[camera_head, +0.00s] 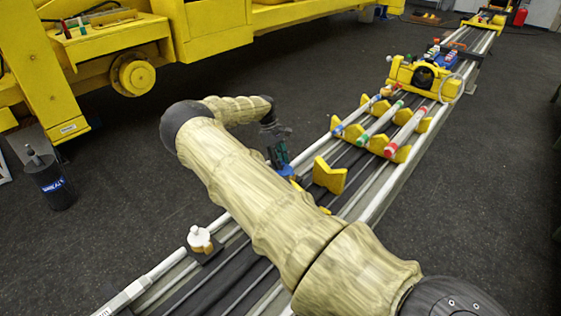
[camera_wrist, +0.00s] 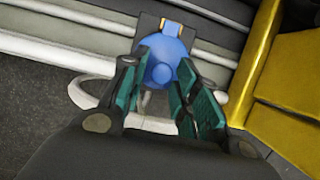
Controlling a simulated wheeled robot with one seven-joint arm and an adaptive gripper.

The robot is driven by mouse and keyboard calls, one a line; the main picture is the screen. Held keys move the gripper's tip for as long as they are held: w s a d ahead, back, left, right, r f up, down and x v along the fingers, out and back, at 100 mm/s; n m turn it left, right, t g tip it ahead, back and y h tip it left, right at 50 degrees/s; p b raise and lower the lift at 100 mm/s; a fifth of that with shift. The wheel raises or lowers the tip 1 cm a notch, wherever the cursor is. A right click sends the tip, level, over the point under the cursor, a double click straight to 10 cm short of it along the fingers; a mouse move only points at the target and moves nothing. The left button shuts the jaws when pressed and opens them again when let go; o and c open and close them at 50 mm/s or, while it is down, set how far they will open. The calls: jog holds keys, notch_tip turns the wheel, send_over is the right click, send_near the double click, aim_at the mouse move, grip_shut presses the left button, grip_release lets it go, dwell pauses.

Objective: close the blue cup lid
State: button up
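A blue rounded lid (camera_wrist: 165,55) with a small round knob shows at the top middle of the wrist view. My gripper (camera_wrist: 161,68) reaches over it with its teal-padded fingers spread apart, one on each side of the knob. I cannot tell whether either finger touches the lid. A blue piece (camera_head: 281,155) shows right under my gripper (camera_head: 277,138) in the head view, small and partly hidden. The cup body under the lid is hidden, so I cannot tell how the lid sits on it.
A yellow V-shaped block (camera_head: 329,176) stands on the rails close by, and a yellow surface (camera_wrist: 290,70) fills the wrist view's right side. A white-topped cup (camera_head: 200,239) stands nearer me. Several colored tubes (camera_head: 380,120) lie farther along.

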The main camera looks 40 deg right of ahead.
jog(key=shift+f, duration=0.15)
jog(key=shift+s, duration=0.1)
jog(key=shift+r, duration=0.3)
jog(key=v, duration=1.1)
jog(key=shift+w+r, duration=0.25)
